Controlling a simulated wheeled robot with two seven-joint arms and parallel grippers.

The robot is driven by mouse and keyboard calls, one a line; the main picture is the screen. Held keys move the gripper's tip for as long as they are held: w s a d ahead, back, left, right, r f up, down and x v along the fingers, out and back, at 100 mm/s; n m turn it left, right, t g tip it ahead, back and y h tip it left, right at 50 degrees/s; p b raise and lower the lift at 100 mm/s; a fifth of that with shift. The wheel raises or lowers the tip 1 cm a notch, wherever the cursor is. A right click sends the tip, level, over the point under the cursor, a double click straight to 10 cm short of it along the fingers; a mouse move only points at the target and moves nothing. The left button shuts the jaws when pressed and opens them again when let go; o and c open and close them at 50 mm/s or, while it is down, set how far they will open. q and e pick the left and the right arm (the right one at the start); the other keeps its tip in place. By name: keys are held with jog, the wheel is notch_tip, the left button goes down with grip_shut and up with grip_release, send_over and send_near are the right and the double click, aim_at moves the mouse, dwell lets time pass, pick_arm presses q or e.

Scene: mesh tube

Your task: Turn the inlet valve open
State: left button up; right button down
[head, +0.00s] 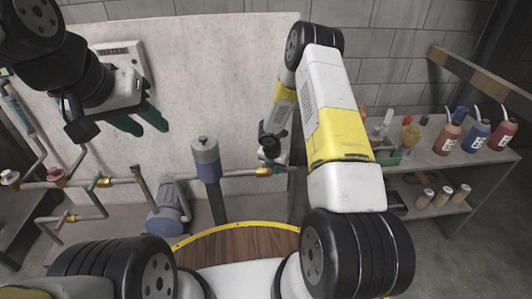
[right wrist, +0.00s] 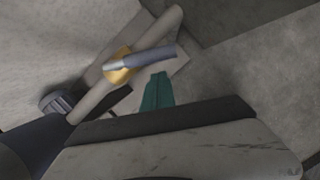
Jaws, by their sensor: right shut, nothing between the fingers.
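In the right wrist view a pipe runs diagonally with a brass valve (right wrist: 118,74) on it. Its lever has a blue-grey sleeve (right wrist: 152,56) and points right, at an angle to the pipe. My right gripper (right wrist: 158,76) has its green fingers together and empty. Their tips appear just below the lever sleeve; whether they touch it I cannot tell. In the head view this brass valve (head: 264,171) sits on the pipe below my right wrist, its lever mostly hidden. My left gripper (head: 146,122) is raised at upper left, green fingers apart and empty. No inlet label is readable.
Other brass valves (head: 103,181) sit on pipes at the left. A grey cylinder (head: 206,158) stands upright near the middle, with a blue-grey pump (head: 167,212) beside it. A pale panel (head: 215,70) stands behind. A shelf (head: 435,158) with bottles is at right.

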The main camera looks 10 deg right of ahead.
jog(key=shift+w+d+f, duration=0.15)
jog(key=shift+w+d, duration=0.15)
jog(key=shift+w, duration=0.3)
